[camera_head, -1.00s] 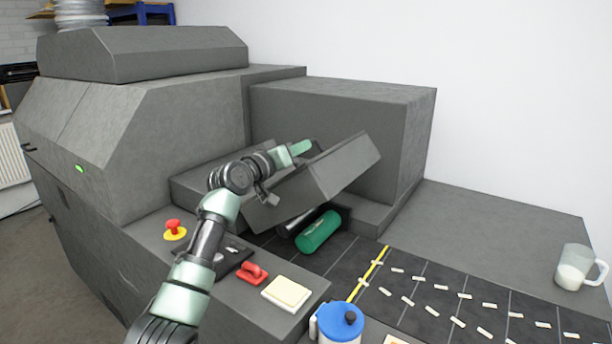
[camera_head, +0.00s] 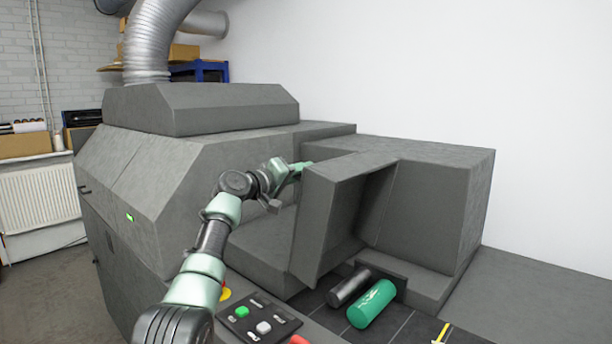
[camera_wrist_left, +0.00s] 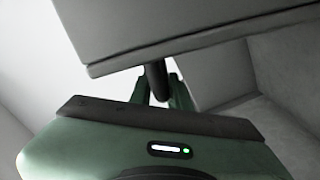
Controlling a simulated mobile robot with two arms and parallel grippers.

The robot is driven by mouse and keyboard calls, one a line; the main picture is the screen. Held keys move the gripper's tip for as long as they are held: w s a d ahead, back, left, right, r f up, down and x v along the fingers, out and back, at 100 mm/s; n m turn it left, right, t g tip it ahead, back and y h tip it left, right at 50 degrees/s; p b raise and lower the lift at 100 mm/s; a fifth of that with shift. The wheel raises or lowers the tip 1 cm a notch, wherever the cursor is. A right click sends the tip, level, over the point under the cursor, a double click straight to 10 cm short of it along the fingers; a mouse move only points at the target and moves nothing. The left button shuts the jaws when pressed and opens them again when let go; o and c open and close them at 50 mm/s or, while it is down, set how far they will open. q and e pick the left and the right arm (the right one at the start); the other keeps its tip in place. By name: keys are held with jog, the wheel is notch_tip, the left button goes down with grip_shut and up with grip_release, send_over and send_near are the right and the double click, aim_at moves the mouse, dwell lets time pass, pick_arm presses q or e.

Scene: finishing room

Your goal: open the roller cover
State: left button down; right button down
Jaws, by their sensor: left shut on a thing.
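The grey roller cover (camera_head: 322,222) stands steeply raised at the front of the grey machine housing. Below its free edge, a dark roller (camera_head: 349,288) and a green roller (camera_head: 371,304) lie exposed above the black belt. My left gripper (camera_head: 303,168) is at the upper left edge of the cover. In the left wrist view its green fingers (camera_wrist_left: 167,92) are shut on a dark handle (camera_wrist_left: 156,80) under the grey cover edge (camera_wrist_left: 185,45). Most of the handle is hidden by the fingers and the cover. My right gripper is in neither view.
A control panel (camera_head: 258,321) with green and white buttons is beside my left arm. A red and yellow stop button (camera_head: 226,293) is partly hidden by the arm. The tall machine body (camera_head: 150,165) stands left; a bare grey surface (camera_head: 540,295) lies right.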

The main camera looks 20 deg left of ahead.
pick_arm(q)
jog(key=shift+w+a+f, duration=0.1)
jog(key=shift+a+f, duration=0.1)
jog(key=shift+f, duration=0.2)
jog(key=c, duration=1.5)
grip_release()
jog(key=shift+o, duration=0.2)
jog(key=shift+a, duration=0.1)
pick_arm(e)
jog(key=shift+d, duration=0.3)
